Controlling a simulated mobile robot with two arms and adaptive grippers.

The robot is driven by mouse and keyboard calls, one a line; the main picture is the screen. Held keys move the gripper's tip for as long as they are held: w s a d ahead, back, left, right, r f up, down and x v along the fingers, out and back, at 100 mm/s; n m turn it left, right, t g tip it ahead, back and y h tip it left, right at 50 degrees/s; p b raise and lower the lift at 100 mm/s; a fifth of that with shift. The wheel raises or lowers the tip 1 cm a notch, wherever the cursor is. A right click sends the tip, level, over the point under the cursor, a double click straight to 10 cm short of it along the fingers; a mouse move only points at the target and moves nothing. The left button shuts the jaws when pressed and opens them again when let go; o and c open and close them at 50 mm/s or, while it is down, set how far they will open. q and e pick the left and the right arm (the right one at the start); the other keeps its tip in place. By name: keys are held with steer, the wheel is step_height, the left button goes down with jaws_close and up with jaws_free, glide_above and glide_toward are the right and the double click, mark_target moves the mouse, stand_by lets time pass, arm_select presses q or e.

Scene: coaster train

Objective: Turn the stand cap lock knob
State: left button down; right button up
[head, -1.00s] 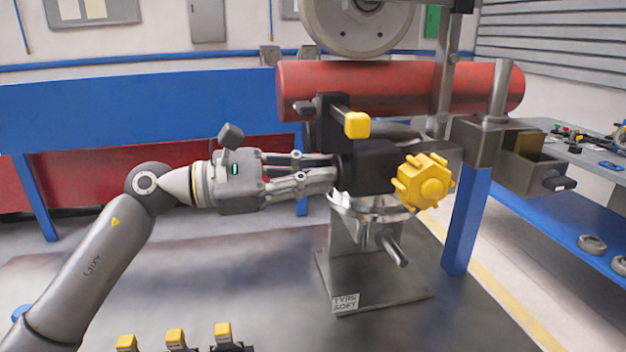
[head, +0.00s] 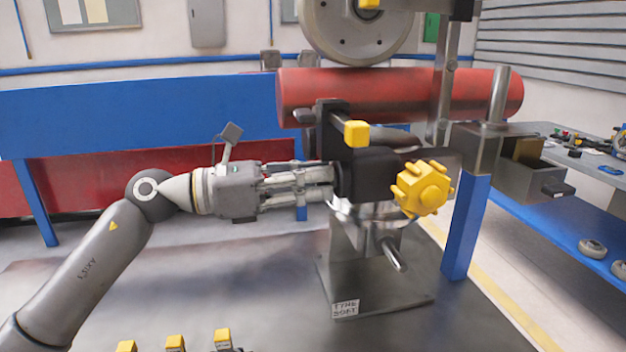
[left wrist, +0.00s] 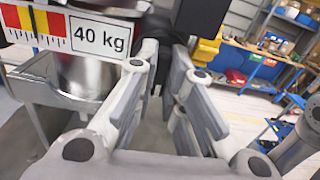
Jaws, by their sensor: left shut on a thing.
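The stand (head: 345,255) is a grey metal post on a base plate, with a black block (head: 385,172) at its head. A large yellow lobed knob (head: 422,188) sits on the block's right side. My left gripper (head: 335,180) reaches in from the left, level with the block, and is shut on a dark part at the block's left side. In the left wrist view, the fingers (left wrist: 165,85) close around this dark part, which is mostly hidden between them. I cannot tell its full shape or whether it is the lock knob. My right gripper is not in view.
A yellow-ended lever (head: 356,133) sticks out just above the block. A red cylinder (head: 400,92) and a grey wheel (head: 360,30) are behind. A blue post (head: 467,225) stands to the right. A 40 kg label (left wrist: 100,38) is close to the fingers.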

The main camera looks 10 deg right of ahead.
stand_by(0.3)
arm_select(q)
steer(key=c, duration=1.5)
jaws_free()
steer(key=a, duration=1.2)
